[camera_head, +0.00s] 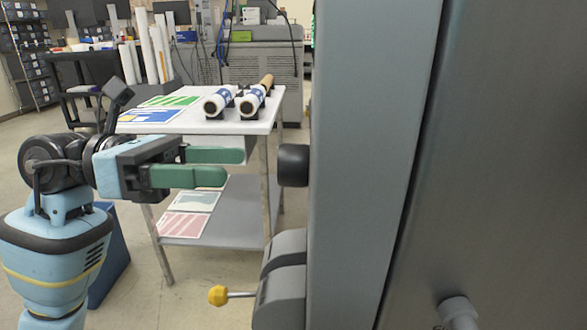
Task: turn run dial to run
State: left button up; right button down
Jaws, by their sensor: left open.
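A black round knob (292,165), which looks like the run dial, sticks out to the left from the side of a tall grey machine panel (370,150). I see it side-on, so its face, its markings and the setting it points to are hidden. My left gripper (234,166) comes in from the left with two green fingers pointing at the knob. It is open and empty, at about the knob's height in the picture, with a visible gap between the fingertips and the knob. My right gripper is not in view.
Below the knob, a lever with a yellow knob (218,295) sticks out from a grey housing (283,285). Behind my left gripper stands a white-topped table (190,122) with film rolls (220,100) and printed sheets. A grey cylindrical part (458,312) shows at the lower right.

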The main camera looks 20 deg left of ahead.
aim_at(279, 167)
pick_arm(q)
jog(key=p+x, duration=0.1)
jog(key=x, duration=0.6)
jog(key=shift+w+d, duration=0.1)
jog(key=shift+d, duration=0.3)
jog(key=c, duration=1)
